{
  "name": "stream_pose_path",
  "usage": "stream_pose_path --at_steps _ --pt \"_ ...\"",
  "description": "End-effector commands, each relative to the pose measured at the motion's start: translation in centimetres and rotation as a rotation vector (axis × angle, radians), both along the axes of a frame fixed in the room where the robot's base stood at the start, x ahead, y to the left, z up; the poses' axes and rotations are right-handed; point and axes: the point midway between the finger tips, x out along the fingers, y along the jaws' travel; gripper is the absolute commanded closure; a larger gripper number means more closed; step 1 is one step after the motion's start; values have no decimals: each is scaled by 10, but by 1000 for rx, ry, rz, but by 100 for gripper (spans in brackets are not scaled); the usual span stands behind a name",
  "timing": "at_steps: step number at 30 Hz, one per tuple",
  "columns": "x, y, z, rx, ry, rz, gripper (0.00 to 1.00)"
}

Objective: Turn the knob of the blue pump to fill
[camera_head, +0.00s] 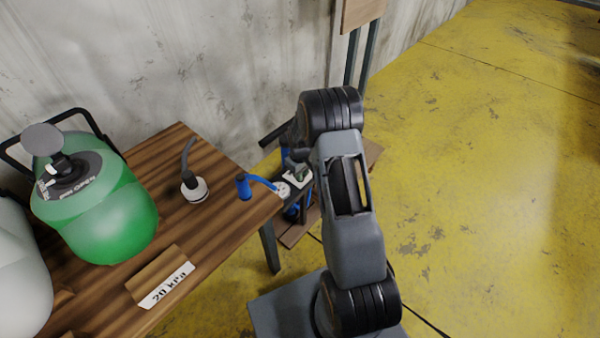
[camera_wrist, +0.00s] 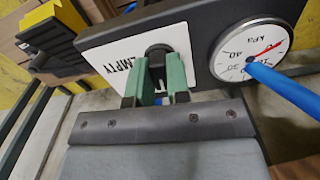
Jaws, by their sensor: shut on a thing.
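The blue pump (camera_head: 291,211) is mostly hidden behind my arm, at the right end of the wooden table in the head view. Its knob (camera_wrist: 158,50) is dark and sits on a white plate (camera_wrist: 110,58) in the wrist view. The plate reads "EMPTY" on the left; other lettering is largely covered by my fingers. My gripper (camera_wrist: 156,78) has green fingers, one on each side of the knob, and is shut on it. In the head view my gripper is small and partly hidden by my arm.
A round kPa gauge (camera_wrist: 252,50) with a red needle is right of the plate, with a blue hose (camera_wrist: 285,88) crossing it. The wooden table (camera_head: 225,158) holds a green tank (camera_head: 110,215), a "20 kPa" sign (camera_head: 166,285) and a dark hose fitting (camera_head: 193,187). The yellow floor at right is clear.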

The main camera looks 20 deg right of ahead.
Motion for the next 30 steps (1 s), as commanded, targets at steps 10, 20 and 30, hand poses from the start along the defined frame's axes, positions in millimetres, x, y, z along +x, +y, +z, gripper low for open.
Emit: stream_pose_path --at_steps 10,20,30 --pt "0 0 0 0 1 106 100" --pt "0 0 0 0 1 123 100" --pt "0 0 0 0 0 122 69"
